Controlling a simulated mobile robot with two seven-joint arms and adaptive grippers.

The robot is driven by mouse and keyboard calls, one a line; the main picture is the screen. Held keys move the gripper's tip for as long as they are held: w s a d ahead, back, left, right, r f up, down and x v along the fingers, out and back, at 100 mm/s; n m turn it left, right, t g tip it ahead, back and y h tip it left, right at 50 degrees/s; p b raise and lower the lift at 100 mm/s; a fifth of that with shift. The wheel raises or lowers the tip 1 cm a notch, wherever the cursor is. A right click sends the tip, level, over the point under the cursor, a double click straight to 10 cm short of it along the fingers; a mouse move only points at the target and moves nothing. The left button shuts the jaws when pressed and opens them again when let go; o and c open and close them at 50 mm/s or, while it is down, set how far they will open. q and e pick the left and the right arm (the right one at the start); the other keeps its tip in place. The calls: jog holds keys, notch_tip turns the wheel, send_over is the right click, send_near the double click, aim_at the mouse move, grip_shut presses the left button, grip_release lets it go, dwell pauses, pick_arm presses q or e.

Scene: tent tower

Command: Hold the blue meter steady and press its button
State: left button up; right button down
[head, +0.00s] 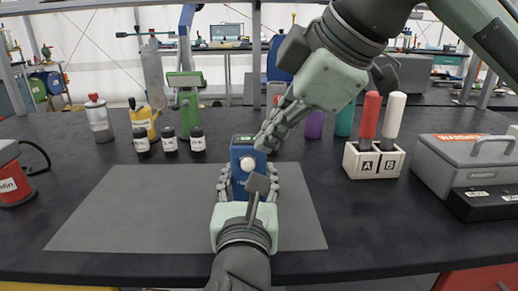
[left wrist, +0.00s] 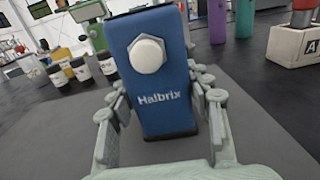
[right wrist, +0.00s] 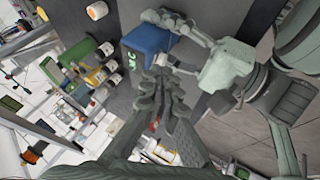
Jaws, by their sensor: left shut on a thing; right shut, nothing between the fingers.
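The blue meter (head: 240,168) stands upright on the grey mat, with a small screen on top and a round white button (head: 247,164) on its near face. In the left wrist view the meter (left wrist: 155,100) shows the name Halbrix below its white button (left wrist: 148,56). My left gripper (head: 249,184) is shut around the meter's sides, low down. My right gripper (head: 264,143) is shut and empty, its fingertips close to the meter's upper right edge. In the right wrist view the meter (right wrist: 148,38) is just beyond the right fingertips (right wrist: 163,75); I cannot tell whether they touch.
The grey mat (head: 110,215) is clear to the left. Several dark jars (head: 169,140), a yellow bottle (head: 143,118) and a green device (head: 186,100) stand behind it. A white A/B holder (head: 373,160) and a grey warning box (head: 465,160) are on the right.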

pick_arm(q)
jog(key=shift+w, duration=0.1)
pick_arm(e)
jog(key=shift+v, duration=1.5)
pick_arm(q)
jog(key=shift+a, duration=0.1)
pick_arm(e)
jog(key=shift+s, duration=0.1)
pick_arm(q)
jog(key=o, duration=1.5)
jog(key=shift+c, duration=0.2)
jog(key=s, duration=1.2)
jog(key=shift+a, duration=0.25)
jog(key=shift+w, duration=0.1)
